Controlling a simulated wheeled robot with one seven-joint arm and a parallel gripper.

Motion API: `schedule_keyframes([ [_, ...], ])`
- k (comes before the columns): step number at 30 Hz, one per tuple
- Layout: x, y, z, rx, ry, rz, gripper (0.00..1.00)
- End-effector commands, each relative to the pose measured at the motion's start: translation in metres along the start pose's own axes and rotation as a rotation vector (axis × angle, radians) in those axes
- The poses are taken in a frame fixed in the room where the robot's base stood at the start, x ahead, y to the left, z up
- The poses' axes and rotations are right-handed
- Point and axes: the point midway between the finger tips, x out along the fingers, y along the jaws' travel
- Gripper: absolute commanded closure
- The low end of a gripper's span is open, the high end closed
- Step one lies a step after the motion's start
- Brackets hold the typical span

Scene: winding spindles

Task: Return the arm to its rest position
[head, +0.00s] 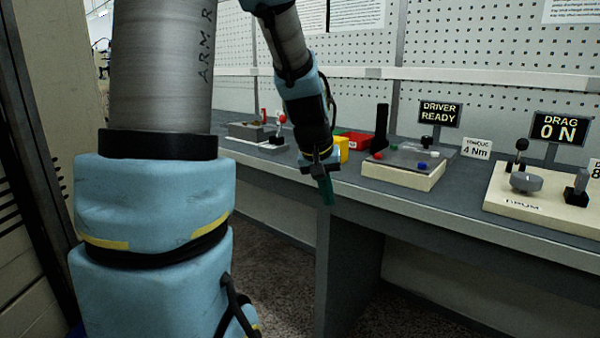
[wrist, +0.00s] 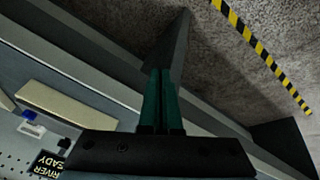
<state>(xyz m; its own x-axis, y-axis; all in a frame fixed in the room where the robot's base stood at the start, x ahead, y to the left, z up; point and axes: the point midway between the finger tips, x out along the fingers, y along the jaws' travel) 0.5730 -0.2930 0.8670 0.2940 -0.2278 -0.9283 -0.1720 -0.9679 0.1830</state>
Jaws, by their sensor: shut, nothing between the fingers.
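My gripper (head: 326,190) hangs in front of the bench's front edge in the head view, its fingers pointing down. In the wrist view my gripper (wrist: 160,75) shows two green fingers side by side, shut with nothing between them. My arm reaches in from the top of the head view, bent downward. The bench (head: 400,205) runs behind the gripper, and its edge also crosses the wrist view (wrist: 85,55).
On the bench stand a driver station (head: 400,175) with a "DRIVER READY" sign (head: 440,112), a drum block (head: 530,205) with a "DRAG 0 N" sign (head: 560,128), a yellow bin (head: 342,148) and a red box (head: 355,139). Striped tape (wrist: 262,55) marks the open floor.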

Motion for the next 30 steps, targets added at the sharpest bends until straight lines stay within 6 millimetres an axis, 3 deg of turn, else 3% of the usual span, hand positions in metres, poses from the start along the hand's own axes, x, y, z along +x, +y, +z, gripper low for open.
schedule_keyframes([
  [1, -0.001, -0.024, 0.018, -0.007, -0.013, -0.039, 1.0],
  [3, -0.003, -0.051, 0.041, -0.011, -0.031, -0.084, 1.0],
  [11, -0.012, -0.12, 0.122, -0.024, -0.098, -0.199, 1.0],
  [30, 0.137, -0.146, 0.184, -0.028, -0.157, -0.195, 1.0],
])
